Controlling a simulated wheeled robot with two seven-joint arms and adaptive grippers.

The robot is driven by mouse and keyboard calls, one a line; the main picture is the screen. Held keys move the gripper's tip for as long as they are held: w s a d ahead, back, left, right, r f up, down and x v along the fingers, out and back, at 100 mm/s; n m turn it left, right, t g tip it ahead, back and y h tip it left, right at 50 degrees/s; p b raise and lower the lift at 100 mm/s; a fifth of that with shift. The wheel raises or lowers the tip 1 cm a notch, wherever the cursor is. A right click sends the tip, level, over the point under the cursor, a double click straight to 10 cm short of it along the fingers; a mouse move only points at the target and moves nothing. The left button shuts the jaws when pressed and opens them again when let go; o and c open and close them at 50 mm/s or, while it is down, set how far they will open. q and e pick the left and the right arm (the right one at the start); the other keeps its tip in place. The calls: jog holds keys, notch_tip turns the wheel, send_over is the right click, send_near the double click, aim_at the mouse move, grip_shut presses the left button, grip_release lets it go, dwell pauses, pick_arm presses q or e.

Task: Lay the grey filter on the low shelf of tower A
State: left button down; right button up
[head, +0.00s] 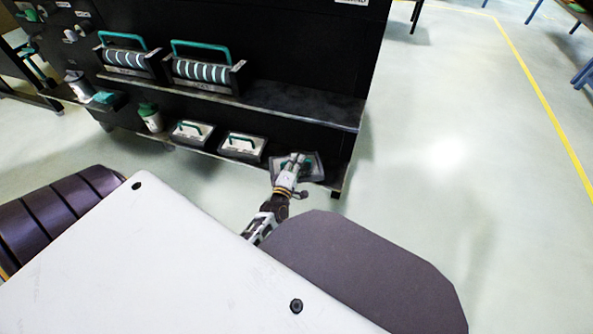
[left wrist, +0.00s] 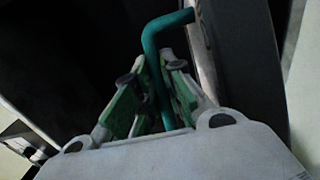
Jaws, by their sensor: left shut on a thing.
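The grey filter (head: 316,172), a flat dark-grey block with a teal handle, is at the right end of the low shelf (head: 205,151) of the black tower. My left gripper (head: 294,162) reaches over it from the front and hides much of it. In the left wrist view the teal handle (left wrist: 151,46) runs between the fingers of my left gripper (left wrist: 153,82), which is shut on it. I cannot tell whether the filter touches the shelf or hangs just above it. My right gripper is not in view.
Two pale-topped filters (head: 191,132) (head: 242,148) with teal handles lie left of it on the low shelf. A white bottle (head: 150,119) with a green cap stands further left. The upper shelf (head: 300,104) overhangs, holding two striped units (head: 206,71). Open floor lies right.

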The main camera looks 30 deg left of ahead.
pick_arm(q)
jog(key=shift+f, duration=0.1)
dwell(0.3)
jog(key=shift+f+b, duration=1.05)
jog(key=shift+f, duration=0.8)
jog(key=c, duration=1.5)
grip_release()
jog(key=shift+f, duration=0.1)
jog(key=shift+p+v, duration=0.5)
jog(key=shift+v, duration=0.8)
jog(key=p+v, duration=0.2)
jog(key=v, duration=0.7)
jog(key=shift+s+p, duration=0.2)
jog(key=shift+p, duration=0.2)
jog(key=shift+d, duration=0.15)
